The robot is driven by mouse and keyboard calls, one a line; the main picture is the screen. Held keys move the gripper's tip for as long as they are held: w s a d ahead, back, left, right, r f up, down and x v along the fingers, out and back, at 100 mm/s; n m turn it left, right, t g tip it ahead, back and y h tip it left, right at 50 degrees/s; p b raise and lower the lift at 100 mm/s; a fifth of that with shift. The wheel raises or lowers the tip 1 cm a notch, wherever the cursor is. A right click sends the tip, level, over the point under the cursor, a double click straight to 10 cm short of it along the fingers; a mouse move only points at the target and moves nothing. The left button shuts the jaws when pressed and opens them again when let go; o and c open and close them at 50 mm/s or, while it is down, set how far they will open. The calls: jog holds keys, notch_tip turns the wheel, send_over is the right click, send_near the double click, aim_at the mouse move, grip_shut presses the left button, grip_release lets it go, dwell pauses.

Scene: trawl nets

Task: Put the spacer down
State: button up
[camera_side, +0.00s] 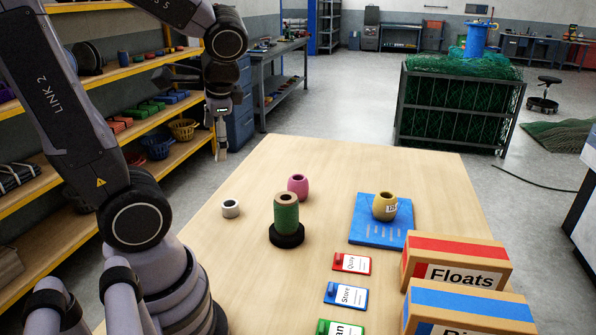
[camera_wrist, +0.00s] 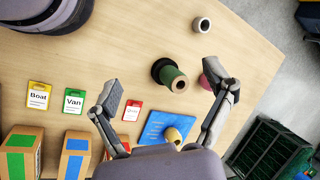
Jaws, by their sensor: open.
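A short white ring (camera_side: 230,208), which looks like the spacer, stands on the wooden table near its left edge. It also shows in the wrist view (camera_wrist: 202,24), beyond my fingers and apart from them. My gripper (camera_side: 221,152) hangs over the left edge of the table in the side view, raised and well behind the ring. In the wrist view my gripper (camera_wrist: 172,92) has its two fingers wide apart, with nothing held between them.
A green spool (camera_side: 286,213) on a black base and a pink float (camera_side: 298,187) stand mid-table. A yellow float (camera_side: 384,206) sits on a blue board (camera_side: 366,232). Label cards (camera_side: 351,263) and boxes (camera_side: 455,262) line the near right.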

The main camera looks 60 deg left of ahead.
jog(key=d+r+t+h, duration=0.4)
jog(key=d+r+t, duration=0.1)
jog(key=d, duration=0.4)
jog(key=shift+s+d+r+n+t+h, duration=0.2)
jog(key=shift+n+t+h, duration=0.2)
jog(key=shift+t, duration=0.2)
dwell(0.3)
